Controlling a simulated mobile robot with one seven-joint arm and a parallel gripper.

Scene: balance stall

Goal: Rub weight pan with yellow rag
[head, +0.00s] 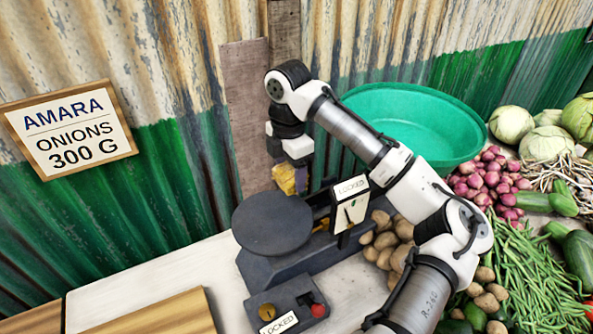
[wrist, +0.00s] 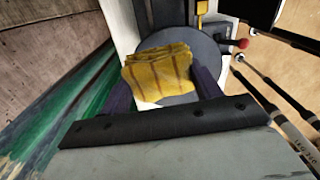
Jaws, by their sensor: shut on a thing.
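The weight pan (head: 268,224) is a dark round plate on the left of the dark scale, bare in the head view. In the wrist view the pan (wrist: 207,58) is a grey disc, partly hidden by the rag. My gripper (head: 290,186) is near the pan's back right edge, pointing down. It is shut on the folded yellow rag (head: 284,177), which has brown stripes. In the wrist view the rag (wrist: 157,72) sits between the dark fingers of my gripper (wrist: 164,92), overlapping the disc's left part. I cannot tell whether the rag touches the pan.
A dial plate marked LOCKED (head: 350,209) stands right of the pan. A box with yellow and red knobs (head: 287,309) is in front. A green basin (head: 420,125), potatoes (head: 385,240) and other vegetables lie right. A corrugated wall (head: 180,180) stands close behind.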

